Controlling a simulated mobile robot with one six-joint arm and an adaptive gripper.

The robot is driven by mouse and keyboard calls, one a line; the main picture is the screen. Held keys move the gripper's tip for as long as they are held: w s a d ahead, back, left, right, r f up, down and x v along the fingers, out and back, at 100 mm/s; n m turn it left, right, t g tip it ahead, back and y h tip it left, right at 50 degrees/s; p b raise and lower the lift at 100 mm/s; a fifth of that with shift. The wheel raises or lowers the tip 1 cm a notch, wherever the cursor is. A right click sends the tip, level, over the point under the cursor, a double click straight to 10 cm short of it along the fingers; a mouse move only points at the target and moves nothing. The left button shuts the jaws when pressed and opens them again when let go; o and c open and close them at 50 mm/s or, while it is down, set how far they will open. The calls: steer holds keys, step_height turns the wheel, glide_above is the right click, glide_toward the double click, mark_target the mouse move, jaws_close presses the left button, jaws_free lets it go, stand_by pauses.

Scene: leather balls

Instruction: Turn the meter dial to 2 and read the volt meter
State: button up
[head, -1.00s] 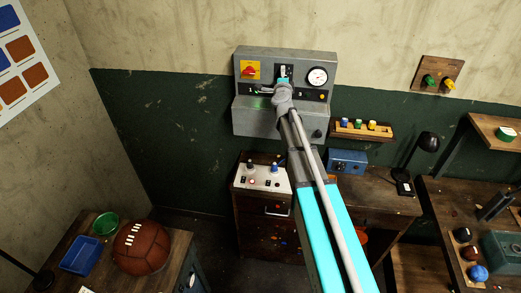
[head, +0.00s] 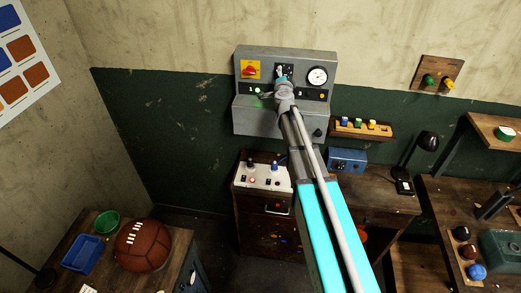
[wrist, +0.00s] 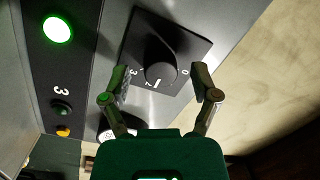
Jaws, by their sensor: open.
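The meter dial is a round black knob (wrist: 161,72) on a black square plate, which also shows on the grey wall panel in the head view (head: 290,69). A 0 and a 3 are legible around the knob in the wrist view. A white mark shows at its lower rim, close to a small numeral; the exact setting is unclear. My gripper (wrist: 160,77) is open, with one finger on each side of the knob; contact cannot be told. The gripper (head: 281,76) partly hides the dial plate in the head view. The volt meter (head: 317,76) is a white round gauge right of the dial; its needle is too small to read.
A red switch on a yellow plate (head: 250,70) is left of the dial. A lit green lamp (wrist: 57,29) and numbered strip run beside the dial. A white control box (head: 262,174) stands below, and a shelf with colored knobs (head: 362,130) is at right.

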steer(key=s+a+n, duration=0.1)
steer(key=s+a, duration=0.1)
steer(key=s, duration=1.2)
steer(key=s+a+f+n+g+y+b, duration=0.3)
steer(key=f+n, duration=0.3)
steer(key=f, duration=0.3)
steer(key=s+a+f+n+g+y+b, duration=0.4)
steer(key=s+a+f+n+y+b, duration=0.1)
steer(key=f, duration=0.4)
steer(key=shift+s+a+n+y+b, duration=0.2)
steer(key=shift+a+n+y+b, duration=0.1)
steer(key=shift+n+y+b, duration=0.35)
